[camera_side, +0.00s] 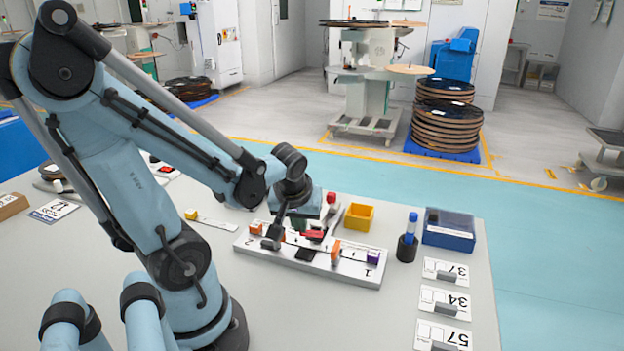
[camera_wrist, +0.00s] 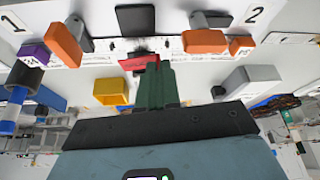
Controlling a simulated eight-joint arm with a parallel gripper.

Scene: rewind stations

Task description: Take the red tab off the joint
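The red tab (camera_wrist: 136,62) lies at the joint in the middle of the white splice board (camera_side: 315,258); it also shows in the side view (camera_side: 314,234). My gripper (camera_wrist: 156,68) has green fingers over the middle of the board. In the wrist view the fingertips overlap the right end of the tab. The fingers look close together, but I cannot tell whether they are clamped on the tab. Orange blocks (camera_wrist: 65,42) (camera_wrist: 205,41) stand on either side of the joint, beside grey clamps. The strip beneath the tab is partly hidden.
A yellow bin (camera_side: 358,216) stands just behind the board. A dark holder with a blue-capped marker (camera_side: 408,240) and a blue box (camera_side: 449,232) are to the right. Numbered cards (camera_side: 445,301) lie along the right table edge. The table in front of the board is clear.

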